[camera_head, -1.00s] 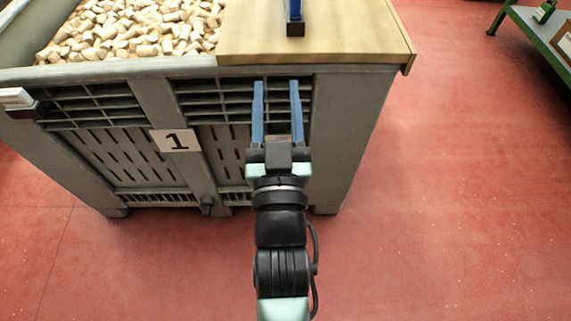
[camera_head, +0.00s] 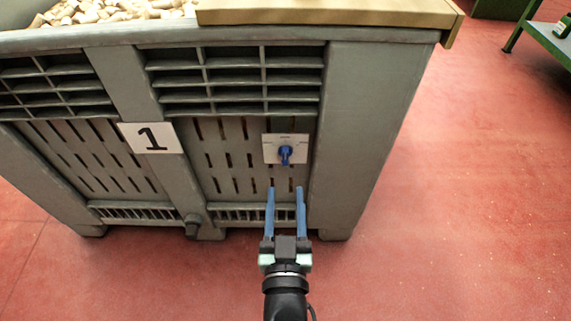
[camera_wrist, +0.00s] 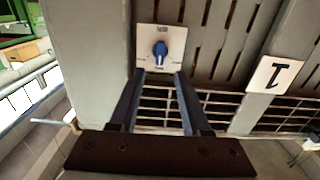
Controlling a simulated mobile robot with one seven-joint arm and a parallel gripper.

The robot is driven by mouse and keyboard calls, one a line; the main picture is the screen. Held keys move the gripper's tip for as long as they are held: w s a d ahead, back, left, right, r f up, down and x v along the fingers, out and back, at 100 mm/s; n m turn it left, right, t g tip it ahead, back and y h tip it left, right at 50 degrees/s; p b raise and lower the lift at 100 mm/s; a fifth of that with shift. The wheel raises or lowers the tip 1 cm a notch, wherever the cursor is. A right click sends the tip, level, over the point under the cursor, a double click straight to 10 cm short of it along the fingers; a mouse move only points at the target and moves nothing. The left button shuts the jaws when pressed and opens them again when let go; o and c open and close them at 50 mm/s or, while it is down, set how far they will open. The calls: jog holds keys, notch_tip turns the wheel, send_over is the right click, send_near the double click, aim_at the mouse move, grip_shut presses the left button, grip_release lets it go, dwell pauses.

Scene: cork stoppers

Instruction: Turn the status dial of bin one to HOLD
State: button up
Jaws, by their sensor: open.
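The status dial (camera_head: 285,154) is a blue knob on a pale square plate (camera_head: 273,141) on the front of the grey bin (camera_head: 345,140), right of its "1" label (camera_head: 151,138). In the wrist view the dial (camera_wrist: 161,49) sits on its plate just beyond and between my fingertips. Small lettering on the plate is too small to read. My gripper (camera_head: 286,190) is open and empty, with its two blue fingers pointing at the bin, a little below the dial in the head view. The fingers (camera_wrist: 160,75) appear apart from the knob.
A wooden board (camera_head: 330,12) lies over the bin's top right, its edge jutting out at the corner. Cork stoppers (camera_head: 110,10) fill the bin at the left. A green table (camera_head: 545,40) stands at the far right. Red floor (camera_head: 460,200) is clear to the right.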

aim_at(285, 159)
jog(key=w+b, duration=0.3)
jog(key=w, duration=0.6)
jog(key=shift+b, duration=0.4)
jog(key=shift+c, duration=0.3)
grip_shut()
